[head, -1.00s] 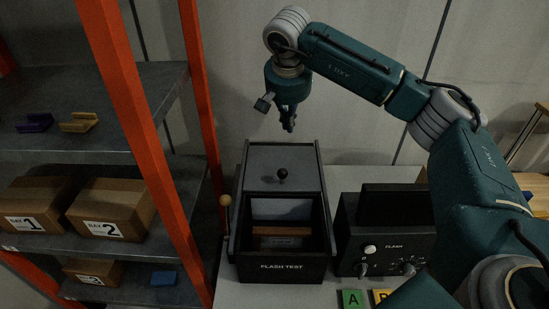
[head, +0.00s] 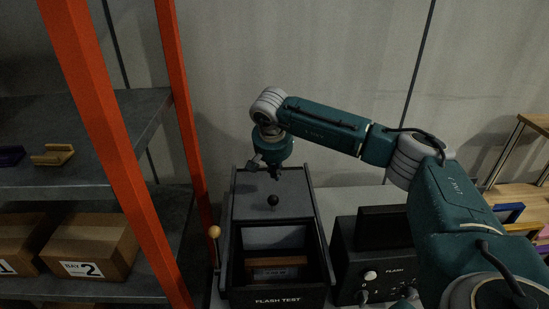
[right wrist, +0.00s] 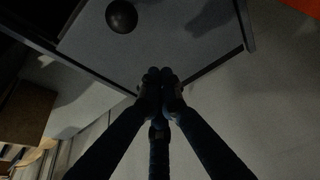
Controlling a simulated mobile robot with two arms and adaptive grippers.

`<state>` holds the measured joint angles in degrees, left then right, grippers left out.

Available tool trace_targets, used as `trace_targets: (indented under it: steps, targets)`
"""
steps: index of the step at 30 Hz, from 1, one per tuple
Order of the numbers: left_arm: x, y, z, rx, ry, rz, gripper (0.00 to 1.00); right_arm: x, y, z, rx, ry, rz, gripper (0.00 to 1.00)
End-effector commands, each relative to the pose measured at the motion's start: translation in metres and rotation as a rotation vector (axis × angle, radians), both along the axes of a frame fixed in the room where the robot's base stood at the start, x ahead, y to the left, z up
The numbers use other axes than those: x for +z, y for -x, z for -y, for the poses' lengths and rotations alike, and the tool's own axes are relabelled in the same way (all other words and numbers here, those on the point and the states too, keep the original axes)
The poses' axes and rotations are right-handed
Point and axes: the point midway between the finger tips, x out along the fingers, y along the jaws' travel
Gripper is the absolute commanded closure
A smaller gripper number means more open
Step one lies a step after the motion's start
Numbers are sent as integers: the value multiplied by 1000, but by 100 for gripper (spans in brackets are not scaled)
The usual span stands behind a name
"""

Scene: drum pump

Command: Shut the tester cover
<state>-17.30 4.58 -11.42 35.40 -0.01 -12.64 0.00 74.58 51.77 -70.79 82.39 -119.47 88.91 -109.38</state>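The tester (head: 278,299) is a dark box marked FLASH TEST on the bench. Its grey cover (head: 250,205) lies over the far part, and the near part is open. A black ball knob (head: 273,200) stands on the cover; it also shows in the right wrist view (right wrist: 121,16). A brown block (head: 278,265) with a pale label is inside the open part. My right gripper (head: 277,175) is over the cover's far edge, behind the knob and apart from it. In the right wrist view its fingertips (right wrist: 160,76) are together with nothing visible between them. My left gripper is out of view.
A dark FLASH unit (head: 378,262) with knobs stands right of the tester. A lever with a tan ball (head: 214,232) is at the tester's left side. An orange-posted shelf (head: 110,130) with boxes is at left. A wall is behind.

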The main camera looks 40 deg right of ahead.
Motion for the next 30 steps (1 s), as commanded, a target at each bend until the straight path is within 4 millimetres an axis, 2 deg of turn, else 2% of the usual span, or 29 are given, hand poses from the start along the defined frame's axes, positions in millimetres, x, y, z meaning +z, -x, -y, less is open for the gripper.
trace_targets:
  steps: [1, 3, 9, 30]
  targets:
    - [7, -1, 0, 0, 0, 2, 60, -7, -1, 2, 0, 0, -5, 100]
    - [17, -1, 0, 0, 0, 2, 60, -6, 8, -7, 6, 2, -3, 100]
    - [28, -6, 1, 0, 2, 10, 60, -13, 24, -22, 4, 0, -2, 100]
    - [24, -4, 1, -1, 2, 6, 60, -17, 27, -25, 1, 0, 0, 100]
